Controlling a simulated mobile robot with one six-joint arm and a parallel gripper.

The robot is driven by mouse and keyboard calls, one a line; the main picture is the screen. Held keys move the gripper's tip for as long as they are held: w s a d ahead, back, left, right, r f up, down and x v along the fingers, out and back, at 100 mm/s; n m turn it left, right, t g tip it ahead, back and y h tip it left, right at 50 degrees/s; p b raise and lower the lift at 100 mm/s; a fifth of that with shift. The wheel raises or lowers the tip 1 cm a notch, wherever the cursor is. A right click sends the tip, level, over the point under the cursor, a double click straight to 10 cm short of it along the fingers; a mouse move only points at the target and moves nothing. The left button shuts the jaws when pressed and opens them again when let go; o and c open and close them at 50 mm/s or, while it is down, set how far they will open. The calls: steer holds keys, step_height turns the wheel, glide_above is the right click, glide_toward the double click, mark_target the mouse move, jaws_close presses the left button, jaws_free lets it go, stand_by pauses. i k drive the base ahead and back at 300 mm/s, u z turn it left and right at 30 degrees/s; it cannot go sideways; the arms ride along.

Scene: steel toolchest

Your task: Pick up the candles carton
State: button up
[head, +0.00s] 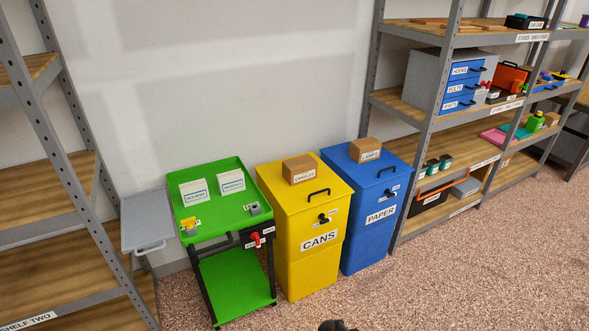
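The candles carton (299,169) is a small brown cardboard box with a white label reading CANDLES. It sits upright on the lid of the yellow CANS bin (303,231), behind the lid's black handle. Nothing touches the carton. A similar brown carton labelled LAMPS (366,150) sits on the blue PAPER bin (373,222) to the right. A small dark part, perhaps of my arm, shows at the bottom edge; my gripper's fingers are not visible.
A green cart (234,288) with cards, a yellow item and a grey item on top stands left of the yellow bin. A grey side shelf (149,219) adjoins it. Steel shelving flanks both sides. Speckled floor (430,285) in front of the bins is clear.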

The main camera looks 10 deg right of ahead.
mark_target(304, 168)
steer(key=i, duration=0.85)
steer(key=z, duration=0.25)
steer(key=k, duration=0.2)
steer(key=u, duration=3.05)
